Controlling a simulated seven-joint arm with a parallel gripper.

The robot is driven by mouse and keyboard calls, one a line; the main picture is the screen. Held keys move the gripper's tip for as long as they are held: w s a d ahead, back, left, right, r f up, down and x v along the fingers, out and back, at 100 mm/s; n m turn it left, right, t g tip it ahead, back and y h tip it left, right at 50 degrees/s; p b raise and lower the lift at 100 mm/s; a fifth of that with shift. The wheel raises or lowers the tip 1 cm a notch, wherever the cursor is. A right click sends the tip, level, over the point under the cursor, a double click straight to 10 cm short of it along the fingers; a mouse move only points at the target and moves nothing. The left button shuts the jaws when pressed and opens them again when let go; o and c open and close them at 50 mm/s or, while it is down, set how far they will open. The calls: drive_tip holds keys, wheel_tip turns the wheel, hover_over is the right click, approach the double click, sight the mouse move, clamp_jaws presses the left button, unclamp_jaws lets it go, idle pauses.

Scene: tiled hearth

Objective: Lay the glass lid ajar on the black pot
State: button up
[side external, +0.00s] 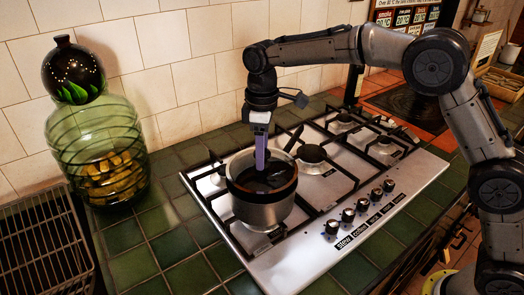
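The pot (264,214) stands on the front left burner of the hob. Its outside looks steel-grey rather than black, and a dark handle points to the back right. A dark-rimmed round piece (248,187), apparently the glass lid, is at the pot's mouth, with the pale back rim of the pot showing behind it. I cannot tell whether it rests on the rim or hangs just above it. My gripper (261,167) points straight down over its middle, with a purple finger visible. The fingertips meet the dark area, so their gap and any knob are hidden.
The white hob (400,184) has black grates and several knobs at its front right. A green glass jar (97,140) with a dark round top stands left on green tiles. A wire rack (42,245) is at lower left. The tiled wall is behind.

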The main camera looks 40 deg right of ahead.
drive_tip(key=o, duration=0.5)
drive_tip(key=shift+c, duration=0.2)
wheel_tip(320, 180, up, 14)
drive_tip(key=shift+f, duration=0.1)
idle(0.4)
